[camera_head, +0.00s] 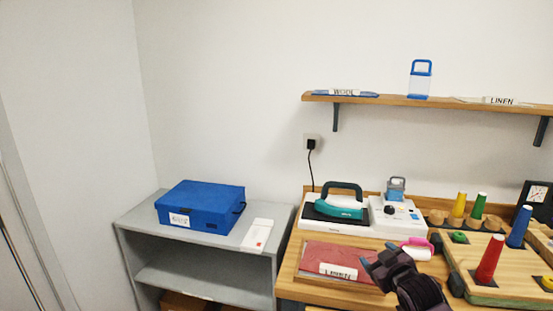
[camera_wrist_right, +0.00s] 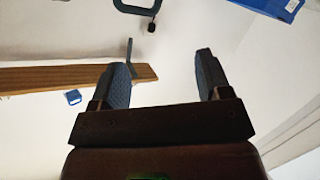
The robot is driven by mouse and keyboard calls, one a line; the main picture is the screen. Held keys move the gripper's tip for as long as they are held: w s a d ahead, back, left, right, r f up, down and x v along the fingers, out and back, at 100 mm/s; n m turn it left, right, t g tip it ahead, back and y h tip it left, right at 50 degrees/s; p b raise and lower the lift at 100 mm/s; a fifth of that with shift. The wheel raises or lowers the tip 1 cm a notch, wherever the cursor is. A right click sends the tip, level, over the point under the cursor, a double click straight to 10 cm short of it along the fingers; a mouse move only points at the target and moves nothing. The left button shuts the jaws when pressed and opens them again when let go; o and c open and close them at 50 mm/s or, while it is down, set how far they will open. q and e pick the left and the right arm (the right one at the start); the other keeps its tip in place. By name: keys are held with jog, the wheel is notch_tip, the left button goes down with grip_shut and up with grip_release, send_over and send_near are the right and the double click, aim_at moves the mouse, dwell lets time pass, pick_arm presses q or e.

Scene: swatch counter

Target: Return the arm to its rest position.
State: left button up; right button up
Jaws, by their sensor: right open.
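My right gripper (camera_head: 380,266) is over the wooden counter, close to the dark red swatch tray at the lower middle of the head view. Its two fingers also show in the right wrist view (camera_wrist_right: 162,85), spread apart with nothing between them. My left gripper is in neither view.
A teal iron (camera_head: 340,208) on its white base and a white device (camera_head: 396,214) stand behind the red swatch (camera_head: 322,260). Coloured spools, including a red cone (camera_head: 490,259), stand at right. A blue box (camera_head: 201,207) sits on the grey shelf unit (camera_head: 138,216). A wall shelf (camera_head: 430,102) hangs above.

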jog(key=s+f+m+g+h, duration=0.1)
jog(key=s+f+m, duration=0.1)
jog(key=s+f, duration=0.4)
jog(key=s+d+f+m+g, duration=0.1)
jog(key=s+f, duration=0.6)
jog(key=s, duration=1)
jog(key=s+f+m+g+h, duration=0.1)
jog(key=s+f+m, duration=0.1)
jog(key=s+f, duration=0.5)
jog(key=s, duration=0.4)
jog(key=shift+s+d+f+m+g+h, duration=0.25)
jog(key=shift+s+m+g+h, duration=0.05)
jog(key=shift+s, duration=0.1)
